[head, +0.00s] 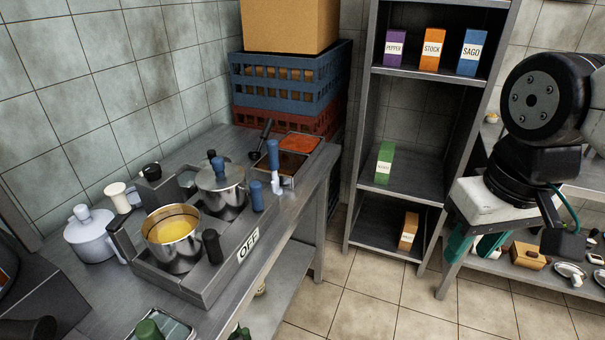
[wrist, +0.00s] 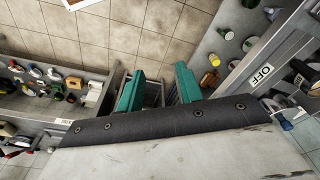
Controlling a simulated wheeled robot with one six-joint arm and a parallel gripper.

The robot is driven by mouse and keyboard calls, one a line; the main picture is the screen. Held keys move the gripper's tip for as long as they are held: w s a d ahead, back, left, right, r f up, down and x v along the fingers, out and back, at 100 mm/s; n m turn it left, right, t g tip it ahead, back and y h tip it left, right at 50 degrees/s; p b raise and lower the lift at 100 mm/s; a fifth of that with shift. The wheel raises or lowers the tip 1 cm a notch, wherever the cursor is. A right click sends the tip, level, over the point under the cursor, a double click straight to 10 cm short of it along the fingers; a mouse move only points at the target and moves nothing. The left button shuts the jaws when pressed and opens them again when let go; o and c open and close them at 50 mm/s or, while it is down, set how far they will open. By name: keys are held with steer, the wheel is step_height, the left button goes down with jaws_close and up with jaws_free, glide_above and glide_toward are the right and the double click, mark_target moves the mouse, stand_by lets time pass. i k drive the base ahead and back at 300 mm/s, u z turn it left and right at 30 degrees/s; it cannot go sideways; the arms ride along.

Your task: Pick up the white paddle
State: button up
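I cannot say for sure which thing is the white paddle. A white piece with a blue handle (head: 274,168) stands at the right edge of the counter, beside the sauce pans, in the head view. A similar white and blue piece (wrist: 284,120) shows at the right of the wrist view. My gripper (head: 473,247) is at the right of the head view, well apart from the counter. In the wrist view my gripper (wrist: 158,72) has its two teal fingers apart, with nothing between them.
The counter holds a cooker with an OFF sign (head: 249,245), a pot of yellow liquid (head: 172,236) and a lidded pot (head: 221,188). A blue crate (head: 290,82) stands behind. A shelf unit (head: 412,190) holds boxes. The tiled floor (head: 350,285) between is clear.

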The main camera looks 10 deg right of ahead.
mark_target(272, 145)
steer(key=z, duration=0.5)
steer(key=i, duration=1)
steer(key=u, duration=0.05)
